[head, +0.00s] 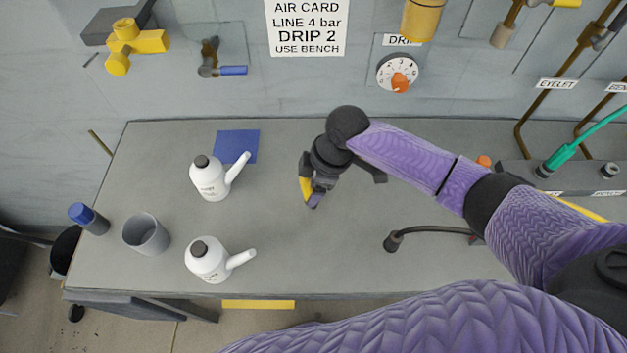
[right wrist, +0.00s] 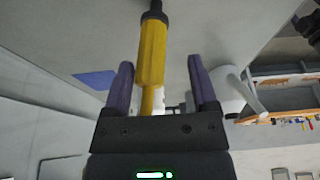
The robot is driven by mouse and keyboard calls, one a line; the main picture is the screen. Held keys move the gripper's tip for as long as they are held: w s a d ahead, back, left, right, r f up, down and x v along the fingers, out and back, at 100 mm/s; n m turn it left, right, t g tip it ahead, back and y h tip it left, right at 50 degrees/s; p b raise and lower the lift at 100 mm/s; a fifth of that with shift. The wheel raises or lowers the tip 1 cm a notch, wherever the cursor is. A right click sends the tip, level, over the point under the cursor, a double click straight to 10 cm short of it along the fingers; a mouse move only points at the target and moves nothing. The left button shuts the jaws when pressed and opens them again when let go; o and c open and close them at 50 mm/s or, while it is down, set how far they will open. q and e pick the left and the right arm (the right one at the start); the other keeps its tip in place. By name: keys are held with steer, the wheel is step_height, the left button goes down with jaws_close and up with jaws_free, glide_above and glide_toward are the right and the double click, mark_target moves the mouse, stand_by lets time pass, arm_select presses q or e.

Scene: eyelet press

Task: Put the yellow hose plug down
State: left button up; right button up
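The yellow hose plug (head: 305,188) shows beside my right gripper (head: 316,198) over the middle of the grey bench. In the right wrist view the plug (right wrist: 152,52) is a long yellow body with a dark end at the top. It lies between the two purple fingers of my right gripper (right wrist: 160,85), nearer the left finger, with a clear gap to the right finger. The fingers stand apart and are not closed on it. I cannot tell whether the plug touches the bench (head: 280,260). My left gripper is not in view.
Two white spouted bottles (head: 209,180) (head: 208,262), a grey cup (head: 147,235) and a blue-capped container (head: 88,218) stand at the left. A blue square (head: 236,146) lies behind. A black hose (head: 425,232) lies right of the gripper. The bench's front middle is clear.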

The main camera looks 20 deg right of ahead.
steer(key=shift+r, duration=0.35)
steer(key=p+v, duration=0.2)
steer(key=v, duration=0.9)
steer(key=shift+d+r+p, duration=0.2)
steer(key=shift+r+p, duration=0.1)
steer(key=shift+p, duration=0.1)
steer(key=shift+r, duration=0.1)
